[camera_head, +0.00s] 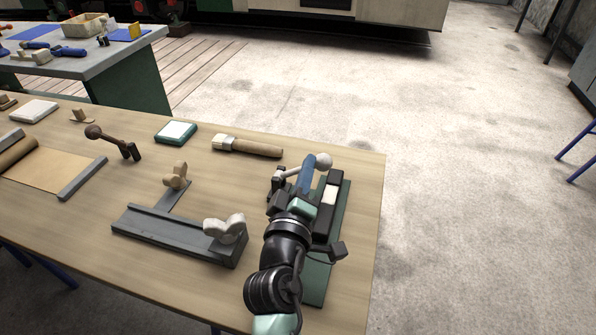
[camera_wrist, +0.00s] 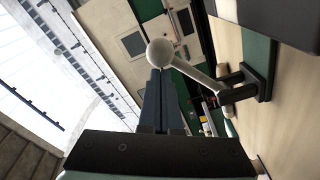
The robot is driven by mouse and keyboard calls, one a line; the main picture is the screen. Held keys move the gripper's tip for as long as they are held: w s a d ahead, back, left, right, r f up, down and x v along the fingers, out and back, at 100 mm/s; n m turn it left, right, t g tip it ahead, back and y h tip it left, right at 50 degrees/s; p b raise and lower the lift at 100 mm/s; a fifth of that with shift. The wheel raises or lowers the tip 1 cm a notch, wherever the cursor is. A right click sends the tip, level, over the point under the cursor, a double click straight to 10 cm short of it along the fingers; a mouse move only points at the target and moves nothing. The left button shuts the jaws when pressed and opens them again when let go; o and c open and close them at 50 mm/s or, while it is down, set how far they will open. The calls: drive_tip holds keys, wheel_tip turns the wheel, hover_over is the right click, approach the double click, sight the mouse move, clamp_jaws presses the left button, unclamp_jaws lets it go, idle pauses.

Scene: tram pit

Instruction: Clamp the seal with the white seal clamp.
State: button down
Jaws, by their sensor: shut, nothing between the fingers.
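The white seal clamp (camera_head: 323,162) has a white ball knob on a pale lever arm, hinged to a dark bracket. In the wrist view its knob (camera_wrist: 160,52) is at my fingertips, with the lever sloping down to the bracket on the right. My gripper (camera_head: 311,161) is shut and empty, its blue fingers beside the knob; I cannot tell whether they touch it. A dark block with a white section (camera_head: 329,194), perhaps the seal in its holder, lies on the green base plate (camera_head: 314,287) right of my gripper. My arm hides part of the plate.
A grey fixture with a pale wing knob (camera_head: 226,228) stands close left of my arm. A brush (camera_head: 247,146), a brown-knobbed lever (camera_head: 112,140) and a teal-edged pad (camera_head: 176,132) lie farther left. The wooden table's right edge (camera_head: 380,190) is close; open floor lies beyond.

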drive_tip(key=f+m+b, duration=0.1)
drive_tip(key=d+f+m+b, duration=0.1)
drive_tip(key=f+m+b, duration=0.1)
drive_tip(key=m+b, duration=0.1)
drive_tip(key=shift+s+d, duration=0.3)
drive_tip(key=shift+d, duration=0.1)
drive_tip(key=shift+s+d+f+b, duration=0.1)
drive_tip(key=shift+d+f+b, duration=0.15)
drive_tip(key=shift+b, duration=0.2)
drive_tip(key=shift+f, duration=0.15)
